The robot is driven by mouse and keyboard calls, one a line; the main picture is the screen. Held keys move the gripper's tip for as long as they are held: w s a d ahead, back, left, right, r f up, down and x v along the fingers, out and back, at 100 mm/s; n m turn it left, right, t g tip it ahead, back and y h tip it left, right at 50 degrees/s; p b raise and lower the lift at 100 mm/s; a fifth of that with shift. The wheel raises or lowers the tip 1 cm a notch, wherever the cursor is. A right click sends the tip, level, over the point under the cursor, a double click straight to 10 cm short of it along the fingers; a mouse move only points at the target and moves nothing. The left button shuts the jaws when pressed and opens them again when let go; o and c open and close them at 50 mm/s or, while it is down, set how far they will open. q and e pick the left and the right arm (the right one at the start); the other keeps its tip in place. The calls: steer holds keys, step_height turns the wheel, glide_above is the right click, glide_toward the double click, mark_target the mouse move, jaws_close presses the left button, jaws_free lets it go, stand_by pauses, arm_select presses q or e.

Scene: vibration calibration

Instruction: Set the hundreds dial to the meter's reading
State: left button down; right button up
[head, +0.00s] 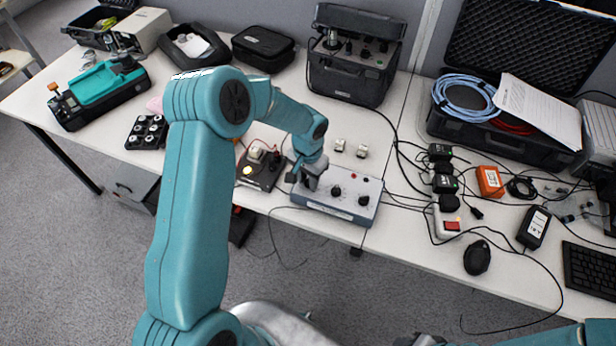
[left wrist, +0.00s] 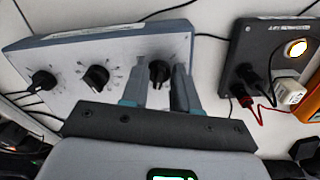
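A grey-blue box with a row of black dials (head: 338,196) lies near the table's front edge. It also shows in the left wrist view (left wrist: 120,52), with three dials. My left gripper (head: 308,178) is at the dial at the box's left end in the head view. In the left wrist view, my left gripper (left wrist: 160,78) has one finger on each side of that end dial (left wrist: 159,70), seemingly closed on it. The middle dial (left wrist: 96,76) and the other end dial (left wrist: 43,80) are free. No reading or dial number is legible. My right gripper is out of view.
A dark unit (left wrist: 270,62) with a lit round lamp and plugged leads stands beside the box; it also shows in the head view (head: 258,170). Two small pale blocks lie behind the box. Cables and a white power strip (head: 446,222) lie to its right.

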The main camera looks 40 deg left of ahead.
arm_select(q)
steer(key=shift+f+n+b, duration=0.2)
steer(key=shift+n+b, duration=0.3)
steer(key=shift+b, duration=0.45)
steer(key=shift+n+b, duration=0.6)
steer(key=shift+b, duration=0.25)
steer(key=shift+w+d+r+n+b, duration=0.1)
steer(key=shift+n+b, duration=1.1)
steer(key=shift+r+n+b, duration=0.1)
steer(key=shift+n+b, duration=0.3)
steer(key=shift+n, duration=0.1)
steer(key=c, duration=0.9)
jaws_free()
steer(key=shift+r, duration=0.15)
